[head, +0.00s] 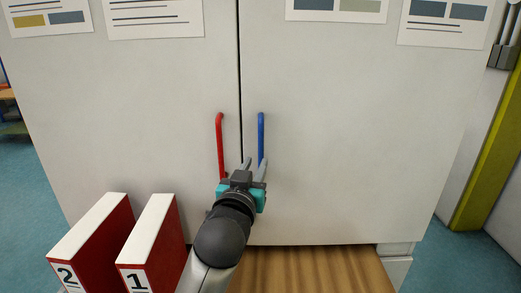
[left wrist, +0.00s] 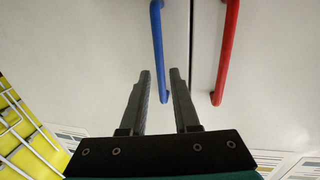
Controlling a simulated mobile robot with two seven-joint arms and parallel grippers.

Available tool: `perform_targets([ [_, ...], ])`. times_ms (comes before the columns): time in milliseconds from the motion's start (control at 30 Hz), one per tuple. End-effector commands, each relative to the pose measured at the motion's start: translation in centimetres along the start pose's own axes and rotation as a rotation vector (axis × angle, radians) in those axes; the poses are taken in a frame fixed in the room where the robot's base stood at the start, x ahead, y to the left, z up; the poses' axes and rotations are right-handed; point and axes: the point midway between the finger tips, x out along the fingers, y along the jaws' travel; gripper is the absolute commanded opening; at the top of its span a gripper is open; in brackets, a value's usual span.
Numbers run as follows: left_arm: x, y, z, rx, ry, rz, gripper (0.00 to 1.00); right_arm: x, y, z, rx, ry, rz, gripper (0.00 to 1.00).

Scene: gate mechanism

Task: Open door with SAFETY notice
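The cabinet has two pale doors, a left door (head: 140,100) with a red handle (head: 220,146) and a right door (head: 350,140) with a blue handle (head: 261,138). My left gripper (head: 256,162) is open at the lower end of the blue handle. In the left wrist view, the lower end of the blue handle (left wrist: 158,45) appears between the open fingers (left wrist: 161,72); I cannot tell whether they touch it. The red handle (left wrist: 227,50) is to their right there. Notices at the top are cut off, and no SAFETY wording is readable. My right gripper is not in view.
Two red-and-white blocks, numbered 2 (head: 95,235) and 1 (head: 152,240), stand in front of the left door. A wooden surface (head: 310,272) lies below the right door. A yellow-green post (head: 490,160) stands at the right.

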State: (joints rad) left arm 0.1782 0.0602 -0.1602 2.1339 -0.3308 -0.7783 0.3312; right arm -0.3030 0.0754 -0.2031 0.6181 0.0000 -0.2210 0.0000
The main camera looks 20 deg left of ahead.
Motion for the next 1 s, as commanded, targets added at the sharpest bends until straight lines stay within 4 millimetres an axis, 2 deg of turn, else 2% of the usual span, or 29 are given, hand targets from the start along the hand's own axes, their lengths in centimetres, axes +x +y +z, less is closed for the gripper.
perform_targets([
  [300,4.3,0.0,-0.1,0.002,0.000,-0.001,0.30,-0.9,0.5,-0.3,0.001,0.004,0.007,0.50],
  [500,6.0,0.0,-0.1,0.001,0.001,-0.001,0.30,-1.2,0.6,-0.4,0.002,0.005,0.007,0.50],
  [933,6.6,0.0,0.0,0.001,0.000,0.000,0.30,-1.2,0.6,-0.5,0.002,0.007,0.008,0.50],
  [1000,6.5,0.0,0.0,0.001,0.000,0.000,0.23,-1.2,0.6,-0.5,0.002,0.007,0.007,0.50],
])
